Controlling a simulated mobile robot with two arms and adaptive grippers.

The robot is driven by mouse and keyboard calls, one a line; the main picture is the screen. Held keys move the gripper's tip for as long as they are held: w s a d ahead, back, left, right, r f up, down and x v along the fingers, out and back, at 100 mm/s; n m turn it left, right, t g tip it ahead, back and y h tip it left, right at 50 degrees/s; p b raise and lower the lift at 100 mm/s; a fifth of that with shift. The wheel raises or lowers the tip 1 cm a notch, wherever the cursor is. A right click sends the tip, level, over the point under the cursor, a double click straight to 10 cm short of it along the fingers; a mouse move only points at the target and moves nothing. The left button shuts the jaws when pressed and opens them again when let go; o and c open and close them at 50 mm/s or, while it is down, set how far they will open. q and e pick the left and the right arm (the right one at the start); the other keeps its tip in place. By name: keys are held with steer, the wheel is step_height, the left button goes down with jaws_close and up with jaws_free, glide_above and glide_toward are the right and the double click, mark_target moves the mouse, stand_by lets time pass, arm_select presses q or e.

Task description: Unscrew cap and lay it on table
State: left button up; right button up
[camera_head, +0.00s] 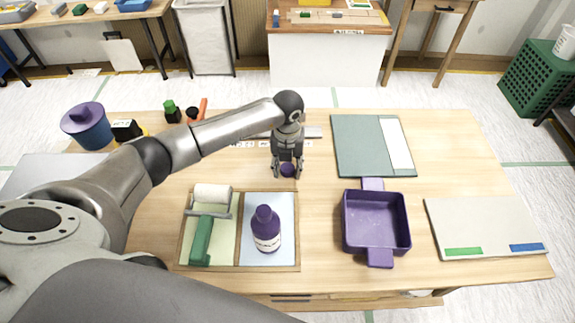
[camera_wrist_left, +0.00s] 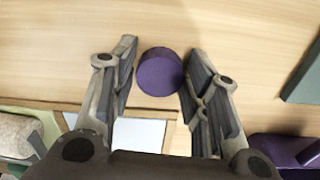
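A round purple cap (camera_head: 288,170) is at the table's (camera_head: 315,215) middle, behind the tray. In the left wrist view the cap (camera_wrist_left: 160,73) is between my left gripper's fingers with a gap on each side, and it appears to rest on the wood. My left gripper (camera_head: 287,166) is open and low over it; the gripper also shows in the left wrist view (camera_wrist_left: 160,70). A white-labelled bottle (camera_head: 267,240) with a purple upper part stands upright in the right compartment of a wooden tray (camera_head: 239,264). My right gripper is not in view.
A paint roller (camera_head: 212,195) lies in the tray's left compartment. A purple handled bin (camera_head: 375,222), a grey-green board (camera_head: 360,150) and a pale board (camera_head: 480,225) are to the right. A blue pot with purple lid (camera_head: 88,128) stands at left. Wood between tray and bin is clear.

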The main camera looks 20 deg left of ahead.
arm_select(q)
steer(key=shift+o, duration=0.7)
